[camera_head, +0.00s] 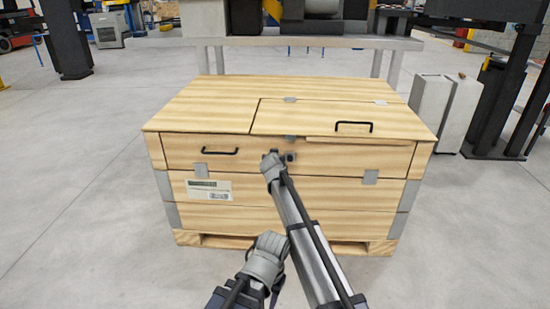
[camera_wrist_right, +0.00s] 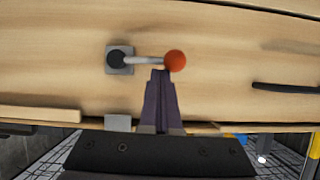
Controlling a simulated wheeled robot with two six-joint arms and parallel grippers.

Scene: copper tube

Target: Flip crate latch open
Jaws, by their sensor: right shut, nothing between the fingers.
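The wooden crate (camera_head: 240,218) stands ahead, its lid (camera_head: 335,115) lying closed. The latch's square metal plate (camera_head: 290,157) is on the upper front; it also shows in the right wrist view (camera_wrist_right: 119,68). From it a metal lever (camera_wrist_right: 146,60) runs sideways to an orange ball knob (camera_wrist_right: 175,61). My right gripper (camera_head: 270,153) is shut and empty, its fingertips (camera_wrist_right: 160,73) close beside the lever near the knob, on the lid side. Contact cannot be told. In the head view it hides the knob. My left gripper (camera_head: 268,243) is low before the crate; its fingers are unclear.
A black handle (camera_head: 220,152) is on the front left of the crate, another (camera_head: 354,126) on the lid. A wooden strip (camera_head: 360,141) runs along the lid's front edge. A metal table (camera_head: 300,42) stands behind. Floor left of the crate is clear.

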